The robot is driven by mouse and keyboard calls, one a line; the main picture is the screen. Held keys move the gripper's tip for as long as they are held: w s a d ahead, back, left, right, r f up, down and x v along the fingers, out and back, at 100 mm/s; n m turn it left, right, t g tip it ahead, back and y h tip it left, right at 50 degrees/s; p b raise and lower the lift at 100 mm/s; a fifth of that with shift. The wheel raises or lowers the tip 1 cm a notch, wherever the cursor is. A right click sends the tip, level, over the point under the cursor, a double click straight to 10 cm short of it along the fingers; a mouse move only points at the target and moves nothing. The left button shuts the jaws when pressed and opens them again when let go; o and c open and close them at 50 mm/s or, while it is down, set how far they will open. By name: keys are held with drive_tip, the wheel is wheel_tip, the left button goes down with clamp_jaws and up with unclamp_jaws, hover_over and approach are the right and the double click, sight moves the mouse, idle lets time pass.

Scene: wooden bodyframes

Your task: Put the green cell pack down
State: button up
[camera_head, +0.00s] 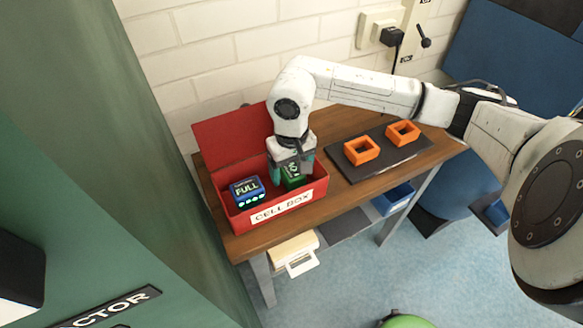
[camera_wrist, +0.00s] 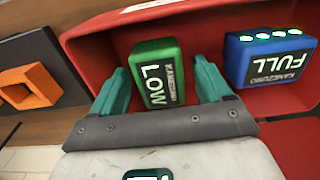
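The green cell pack (camera_head: 292,182), marked LOW, sits in the right part of the red cell box (camera_head: 319,191). In the wrist view, the green pack (camera_wrist: 163,75) lies between the two teal fingers of my gripper (camera_wrist: 160,82). A narrow gap shows on each side of the pack, so my gripper looks open around it. In the head view, my gripper (camera_head: 291,165) reaches down into the box and hides part of the pack. A blue cell pack (camera_head: 246,191) marked FULL sits in the left part of the box.
The box's red lid (camera_head: 228,135) stands open at the back. A dark tray (camera_head: 388,158) with two orange square holders (camera_head: 361,150) lies right of the box on the wooden table (camera_head: 262,238). A tall green cabinet (camera_head: 110,150) stands close on the left.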

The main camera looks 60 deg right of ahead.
sight(291, 169)
drive_tip(key=shift+r, duration=0.15)
drive_tip(key=shift+r+p, duration=0.2)
drive_tip(key=shift+p, duration=0.2)
wheel_tip(291, 169, up, 12)
drive_tip(key=b, duration=0.2)
drive_tip(key=shift+f+b, duration=0.2)
drive_tip(key=shift+b, duration=0.1)
drive_tip(key=shift+c, duration=0.4)
idle(0.5)
